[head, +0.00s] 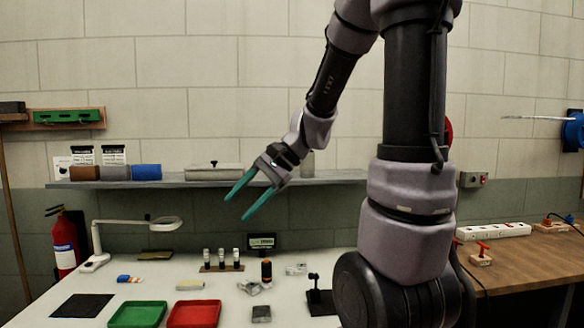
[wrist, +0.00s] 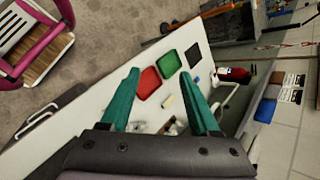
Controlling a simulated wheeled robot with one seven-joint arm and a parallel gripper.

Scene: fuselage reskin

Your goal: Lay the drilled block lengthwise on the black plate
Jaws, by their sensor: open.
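A flat black square plate (head: 82,306) lies on the white table at the front left. It also shows small in the wrist view (wrist: 194,55), beyond the green tray. A small grey block (head: 261,314) sits at the table's front middle and may be the drilled block; holes are too small to make out. My gripper (head: 246,202) has two green fingers, spread apart and empty. It is raised well above the table, in front of the shelf. In the wrist view the open fingers (wrist: 163,95) frame the table far below.
A green tray (head: 138,314) and a red tray (head: 193,314) stand between plate and grey block. Small metal parts (head: 250,289), a vial rack (head: 221,267), an orange-topped cylinder (head: 266,272) and a black stand (head: 320,300) are nearby. A lamp (head: 140,222) stands at back left.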

